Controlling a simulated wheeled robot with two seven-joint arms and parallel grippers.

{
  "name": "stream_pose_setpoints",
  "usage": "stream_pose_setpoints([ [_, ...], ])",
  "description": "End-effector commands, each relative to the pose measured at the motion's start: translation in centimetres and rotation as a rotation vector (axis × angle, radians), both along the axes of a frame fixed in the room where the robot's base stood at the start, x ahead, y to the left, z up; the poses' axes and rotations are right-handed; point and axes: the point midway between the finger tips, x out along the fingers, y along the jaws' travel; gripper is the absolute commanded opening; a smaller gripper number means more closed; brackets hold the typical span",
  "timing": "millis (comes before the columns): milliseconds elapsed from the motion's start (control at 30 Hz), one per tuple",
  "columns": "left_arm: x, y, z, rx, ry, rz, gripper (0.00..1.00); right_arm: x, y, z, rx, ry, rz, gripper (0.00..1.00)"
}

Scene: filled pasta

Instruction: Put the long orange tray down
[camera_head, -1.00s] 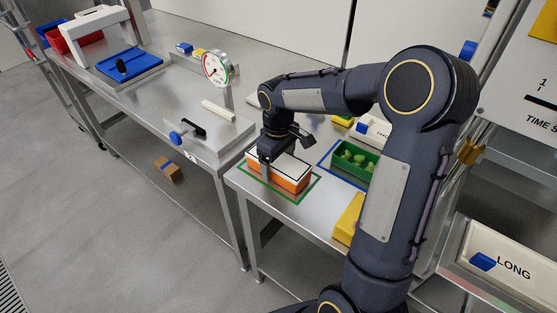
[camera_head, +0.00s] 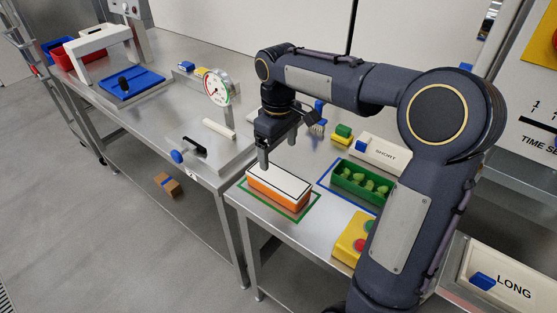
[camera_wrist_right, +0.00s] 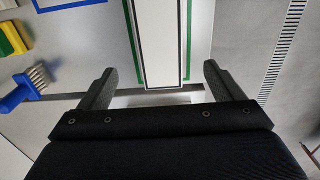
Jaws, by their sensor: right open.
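The long orange tray (camera_head: 277,197) with a white top rests on the steel table inside a green outlined rectangle. Its white top also shows in the right wrist view (camera_wrist_right: 161,35), just ahead of the fingers. My right gripper (camera_head: 278,155) is open and empty above the tray's far end, apart from it. In the right wrist view its two fingers (camera_wrist_right: 158,85) stand wide apart with nothing between them. My left gripper is not in view.
A green tray (camera_head: 362,183) with green pieces stands in a blue outline to the right. A yellow button box (camera_head: 349,240) is at the table's front. A SHORT-labelled bin (camera_head: 388,154) and a blue brush (camera_wrist_right: 28,88) are behind. A dial gauge (camera_head: 217,88) stands left.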

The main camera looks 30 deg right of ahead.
Motion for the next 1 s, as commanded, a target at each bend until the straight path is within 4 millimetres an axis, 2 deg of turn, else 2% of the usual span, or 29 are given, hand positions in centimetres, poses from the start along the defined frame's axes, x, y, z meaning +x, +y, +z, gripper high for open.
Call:
stream_pose_setpoints([
  [133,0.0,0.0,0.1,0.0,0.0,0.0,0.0,-0.6,0.0,1.2,0.006,-0.009,-0.009,0.87],
  [233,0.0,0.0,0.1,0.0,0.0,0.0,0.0,-2.9,0.3,2.0,0.034,-0.05,-0.047,0.87],
  [333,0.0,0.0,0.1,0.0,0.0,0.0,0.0,-7.0,1.0,2.6,0.093,-0.12,-0.121,0.87],
  [433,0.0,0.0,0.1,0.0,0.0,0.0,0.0,-11.7,2.3,2.2,0.177,-0.203,-0.221,0.87],
  [500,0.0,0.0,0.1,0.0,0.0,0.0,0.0,-14.7,3.4,1.5,0.241,-0.255,-0.293,0.87],
  [633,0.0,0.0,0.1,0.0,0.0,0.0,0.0,-18.9,5.4,-0.4,0.351,-0.333,-0.414,0.87],
  [800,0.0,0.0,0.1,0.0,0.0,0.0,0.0,-21.5,7.0,-2.3,0.441,-0.386,-0.507,0.87],
  [1000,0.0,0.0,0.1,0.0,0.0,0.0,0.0,-22.0,7.5,-2.8,0.461,-0.396,-0.527,0.87],
])
